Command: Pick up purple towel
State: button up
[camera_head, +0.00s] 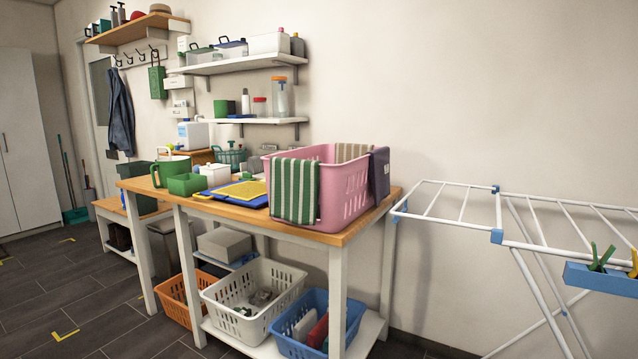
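A dark purple towel (379,174) hangs over the right rim of a pink laundry basket (342,194). The basket stands at the right end of a wooden-topped table (345,234). A green and white striped towel (295,190) hangs over the basket's front left side. A grey-brown striped towel (351,152) hangs over its back rim. The basket's inside is mostly hidden. My gripper is not in view.
A white drying rack (464,205) with a blue peg tray (602,278) stands to the right. White (252,300), blue (306,325) and orange (180,301) baskets sit under the table. A green box (187,184) and a yellow cloth (241,190) lie left of the pink basket.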

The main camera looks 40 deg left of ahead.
aim_at(377, 170)
jog(key=u, duration=0.55)
jog(key=k, duration=0.75)
jog(key=u, duration=1.2)
jog(key=i, duration=0.85)
jog(key=z, duration=0.95)
